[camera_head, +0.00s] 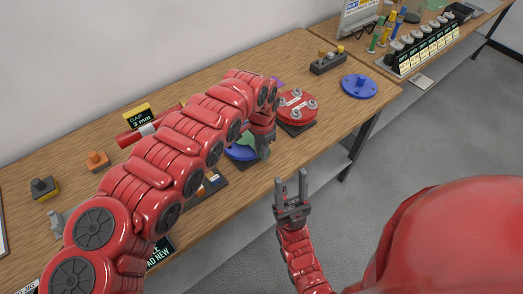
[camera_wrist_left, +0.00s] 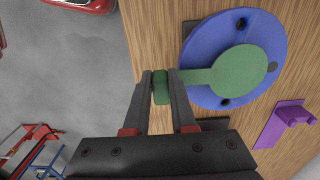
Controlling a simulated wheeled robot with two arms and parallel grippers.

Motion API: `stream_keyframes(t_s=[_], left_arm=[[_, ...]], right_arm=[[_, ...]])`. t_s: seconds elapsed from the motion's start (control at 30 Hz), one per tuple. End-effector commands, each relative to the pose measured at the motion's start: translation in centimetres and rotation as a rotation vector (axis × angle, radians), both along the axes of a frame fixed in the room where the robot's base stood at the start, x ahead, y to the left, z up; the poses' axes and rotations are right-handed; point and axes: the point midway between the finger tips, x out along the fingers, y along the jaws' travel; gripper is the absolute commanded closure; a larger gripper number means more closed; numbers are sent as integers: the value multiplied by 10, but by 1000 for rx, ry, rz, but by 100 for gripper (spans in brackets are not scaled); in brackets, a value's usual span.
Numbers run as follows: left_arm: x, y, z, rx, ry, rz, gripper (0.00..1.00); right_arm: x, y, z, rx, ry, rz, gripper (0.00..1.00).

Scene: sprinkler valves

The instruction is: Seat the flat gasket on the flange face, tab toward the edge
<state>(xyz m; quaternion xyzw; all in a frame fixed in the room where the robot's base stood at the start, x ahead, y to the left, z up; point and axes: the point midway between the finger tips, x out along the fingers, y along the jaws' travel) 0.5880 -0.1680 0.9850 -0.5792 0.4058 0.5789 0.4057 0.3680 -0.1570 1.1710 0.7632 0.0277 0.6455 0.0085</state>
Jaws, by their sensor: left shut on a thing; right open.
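The flat green gasket (camera_wrist_left: 238,72) is a round disc with a straight tab. It lies over the middle of the blue flange (camera_wrist_left: 205,42) in the left wrist view, tab pointing left past the rim toward the table edge. I cannot tell whether it touches the face. My left gripper (camera_wrist_left: 160,77) is shut on the green block at the tab's end, beside the flange. In the head view, the gasket (camera_head: 245,140) and flange (camera_head: 238,154) are partly hidden by my left arm and gripper (camera_head: 264,145). My right gripper (camera_head: 291,186) is open and empty, off the table's front edge.
A red bolted flange (camera_head: 296,106) stands right of the blue flange, with another blue disc (camera_head: 358,86) beyond. A purple bracket (camera_wrist_left: 284,124) lies near the flange. A gap sign (camera_head: 140,117) and an orange block (camera_head: 97,160) are at left. The floor before the table is clear.

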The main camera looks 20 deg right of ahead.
Motion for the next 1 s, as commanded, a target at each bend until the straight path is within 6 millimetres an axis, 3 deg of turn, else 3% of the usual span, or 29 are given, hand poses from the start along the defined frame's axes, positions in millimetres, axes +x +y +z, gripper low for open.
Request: stream_keyframes(t_s=[0.47, 0.5, 0.67, 1.0], left_arm=[[0, 0, -13, 0, 0, 0, 100], [0, 0, -13, 0, 0, 0, 73], [0, 0, -12, 0, 0, 0, 44], [0, 0, -11, 0, 0, 0, 41]], right_arm=[[0, 0, -10, 0, 0, 0, 50], [0, 0, -9, 0, 0, 0, 50], [0, 0, -9, 0, 0, 0, 50], [0, 0, -8, 0, 0, 0, 50]])
